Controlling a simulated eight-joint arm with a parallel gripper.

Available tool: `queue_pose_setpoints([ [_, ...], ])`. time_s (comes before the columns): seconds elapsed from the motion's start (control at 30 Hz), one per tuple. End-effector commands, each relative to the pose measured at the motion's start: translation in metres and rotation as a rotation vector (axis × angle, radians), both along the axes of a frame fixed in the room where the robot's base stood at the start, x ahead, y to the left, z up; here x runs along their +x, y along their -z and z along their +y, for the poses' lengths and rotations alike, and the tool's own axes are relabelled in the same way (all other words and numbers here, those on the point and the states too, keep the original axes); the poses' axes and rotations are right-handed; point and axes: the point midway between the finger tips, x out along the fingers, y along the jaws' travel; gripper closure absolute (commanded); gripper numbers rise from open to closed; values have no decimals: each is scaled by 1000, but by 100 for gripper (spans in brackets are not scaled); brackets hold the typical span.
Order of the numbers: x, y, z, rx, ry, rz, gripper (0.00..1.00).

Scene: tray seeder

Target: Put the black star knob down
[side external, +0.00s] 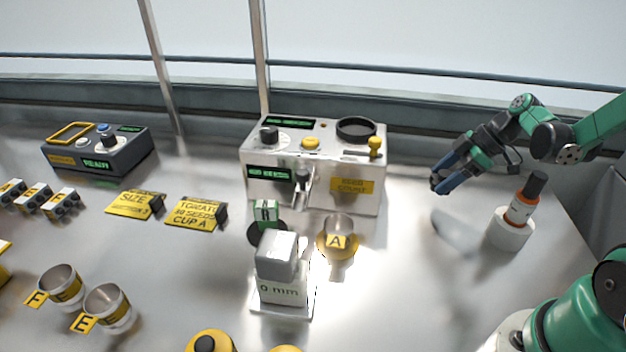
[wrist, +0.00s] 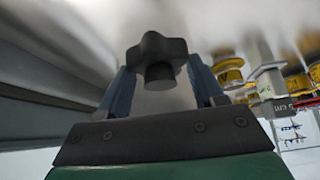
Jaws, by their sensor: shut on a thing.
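The black star knob (wrist: 158,52) shows in the wrist view between the two blue fingers, its lobed head beyond them and its round stem toward the camera. My gripper (wrist: 163,76) is shut on it. In the side external view my gripper (side external: 440,183) is held above the bare metal table at the right, between the seeder machine and the bottle. A small dark shape at its fingertips is too small there to make out as the knob. A soft shadow lies on the table below.
The seeder machine (side external: 315,185) stands left of my gripper, with cup A (side external: 338,228) before it. An orange-labelled bottle (side external: 523,205) stands in a white holder (side external: 510,232) at the right. The table (side external: 420,290) is clear between them and toward the front.

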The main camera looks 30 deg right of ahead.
Motion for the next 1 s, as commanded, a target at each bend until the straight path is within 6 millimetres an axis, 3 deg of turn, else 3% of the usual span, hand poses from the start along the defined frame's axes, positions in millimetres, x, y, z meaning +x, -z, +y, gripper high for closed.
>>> queue_pose_setpoints([
  [0.5,0,46,0,0,0,0,90],
  [0.9,0,50,0,0,0,0,90],
  [0.93,0,50,0,0,0,0,33],
  [1.0,0,50,0,0,0,0,13],
])
